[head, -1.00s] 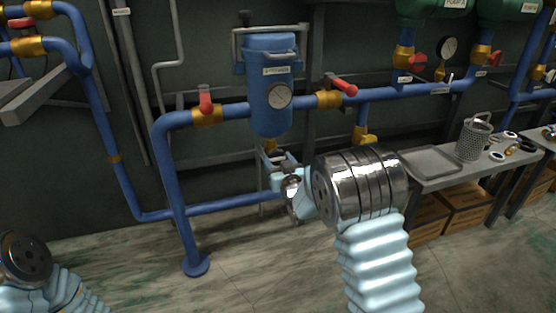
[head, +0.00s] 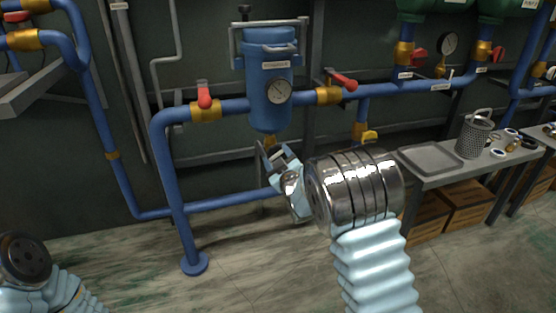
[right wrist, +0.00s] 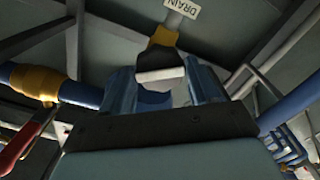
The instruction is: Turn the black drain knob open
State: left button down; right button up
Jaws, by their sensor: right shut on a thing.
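The black drain knob (right wrist: 160,68) sits in the middle of the right wrist view, with a pale bar across its near face. It is on the brass drain fitting (right wrist: 163,37) below a "DRAIN" label (right wrist: 183,8). My right gripper (right wrist: 162,85) is shut on the knob, one finger on each side. In the head view my right gripper (head: 276,157) is tilted under the blue filter housing (head: 270,95) and hides the knob. My left arm shows at the lower left of the head view, but its gripper does not.
Blue pipes with red-handled valves (head: 204,98) run left and right of the filter. A pressure gauge (head: 278,92) is on its front. A bench (head: 440,178) with a tray (head: 432,158) and a mesh basket (head: 474,138) stands at the right. Floor in front is open.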

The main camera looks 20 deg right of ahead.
jog(key=shift+n, duration=1.2)
jog(key=shift+f, duration=0.1)
jog(key=n, duration=0.2)
jog(key=shift+n+b, duration=0.35)
jog(key=shift+n, duration=0.95)
jog(key=n, duration=0.3)
jog(key=shift+f, duration=0.1)
jog(key=o, duration=1)
jog(key=shift+n, duration=0.3)
